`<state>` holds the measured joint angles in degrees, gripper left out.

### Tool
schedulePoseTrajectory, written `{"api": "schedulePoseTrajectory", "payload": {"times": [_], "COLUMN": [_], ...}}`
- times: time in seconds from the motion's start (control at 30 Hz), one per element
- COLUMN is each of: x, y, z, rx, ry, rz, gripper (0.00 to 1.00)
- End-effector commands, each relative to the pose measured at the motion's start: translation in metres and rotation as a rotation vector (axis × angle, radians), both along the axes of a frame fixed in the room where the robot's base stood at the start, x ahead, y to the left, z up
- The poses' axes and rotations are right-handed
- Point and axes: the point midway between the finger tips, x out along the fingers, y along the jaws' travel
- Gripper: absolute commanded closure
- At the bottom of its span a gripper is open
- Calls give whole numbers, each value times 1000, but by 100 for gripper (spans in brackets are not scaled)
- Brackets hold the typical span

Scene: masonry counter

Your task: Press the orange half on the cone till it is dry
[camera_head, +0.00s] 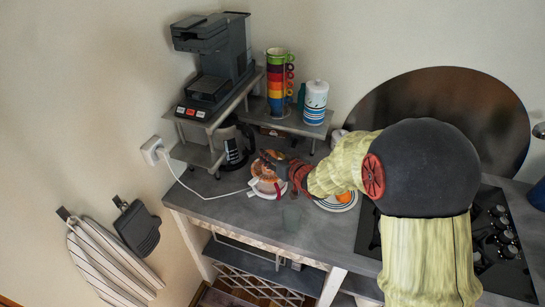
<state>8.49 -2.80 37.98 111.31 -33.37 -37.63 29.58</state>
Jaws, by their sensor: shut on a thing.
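My gripper (269,163) is over the juicer at the left part of the counter, its dark fingers shut on an orange half (271,154). Only a little of the orange half shows between and behind the fingers. The juicer (266,190) is a small round piece with a pale rim and an orange-brown bowl, directly beneath the gripper. Its cone is hidden, so I cannot tell how firmly the orange half sits on it. Another orange piece (343,197) lies on a white plate (338,207) to the right, partly covered by my arm.
A glass jug (234,148) stands behind left, below a shelf with a dark coffee machine (213,65). Stacked coloured cups (277,85) and a striped canister (315,102) stand behind. A hob (500,245) is right.

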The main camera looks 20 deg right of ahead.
Motion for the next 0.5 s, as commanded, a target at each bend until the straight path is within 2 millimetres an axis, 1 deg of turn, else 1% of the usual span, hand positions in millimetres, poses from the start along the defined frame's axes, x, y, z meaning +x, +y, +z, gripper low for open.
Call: {"api": "schedulePoseTrajectory", "payload": {"times": [0.03,0.1,0.5], "x": [1,1,2], "y": [0,0,0], "z": [6,11,34], "rx": [-1,0,0], "ry": [-2,-3,-7], "rz": [0,0,0], "gripper": [100,100,100]}}
